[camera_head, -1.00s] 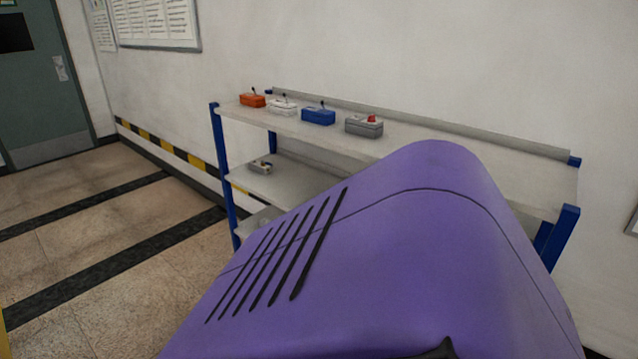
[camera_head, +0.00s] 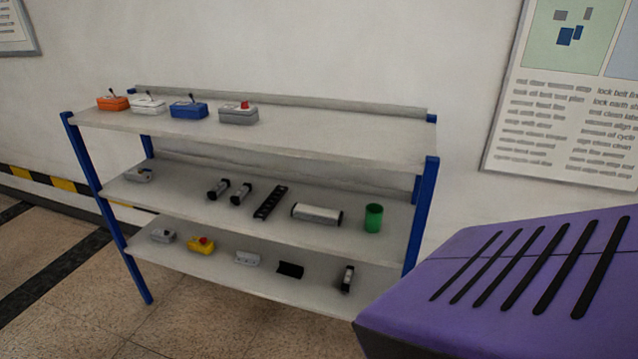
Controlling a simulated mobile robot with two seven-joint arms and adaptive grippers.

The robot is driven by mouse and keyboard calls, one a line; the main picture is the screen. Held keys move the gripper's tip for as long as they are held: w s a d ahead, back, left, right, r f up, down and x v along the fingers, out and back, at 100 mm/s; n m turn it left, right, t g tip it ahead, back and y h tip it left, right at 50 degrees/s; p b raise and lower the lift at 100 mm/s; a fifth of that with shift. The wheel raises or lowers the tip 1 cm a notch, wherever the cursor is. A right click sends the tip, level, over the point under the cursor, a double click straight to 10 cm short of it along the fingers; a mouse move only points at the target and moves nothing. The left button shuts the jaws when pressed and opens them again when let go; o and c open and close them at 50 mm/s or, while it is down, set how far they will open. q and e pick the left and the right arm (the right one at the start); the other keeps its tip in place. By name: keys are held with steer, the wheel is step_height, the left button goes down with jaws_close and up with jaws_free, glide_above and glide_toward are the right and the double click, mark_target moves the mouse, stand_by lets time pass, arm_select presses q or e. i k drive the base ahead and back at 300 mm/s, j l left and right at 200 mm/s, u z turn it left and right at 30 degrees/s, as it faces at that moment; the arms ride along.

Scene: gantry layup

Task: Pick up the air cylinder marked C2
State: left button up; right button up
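Several cylinder-like parts sit on a blue-and-grey rack; no marking is legible, so I cannot tell which is C2. On the middle shelf are two small grey cylinders with dark ends, a left one (camera_head: 218,188) and a right one (camera_head: 241,193), and a larger silver cylinder with dark ends (camera_head: 317,214), lying on its side. Another small dark-ended, silver part (camera_head: 347,279) is on the bottom shelf at right. Neither of my grippers is in view.
The top shelf (camera_head: 330,137) holds orange, white, blue and grey boxes at left. A dark slotted strip (camera_head: 270,202) and a green cup (camera_head: 373,217) share the middle shelf. A yellow box (camera_head: 201,246) is below. A purple slotted body (camera_head: 520,270) blocks the lower right.

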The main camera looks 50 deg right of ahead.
mark_target(234, 201)
steer(key=j+z, duration=0.1)
steer(key=z, duration=0.4)
steer(key=j+z, duration=0.15)
steer(key=z, duration=0.85)
steer(key=k+j, duration=0.05)
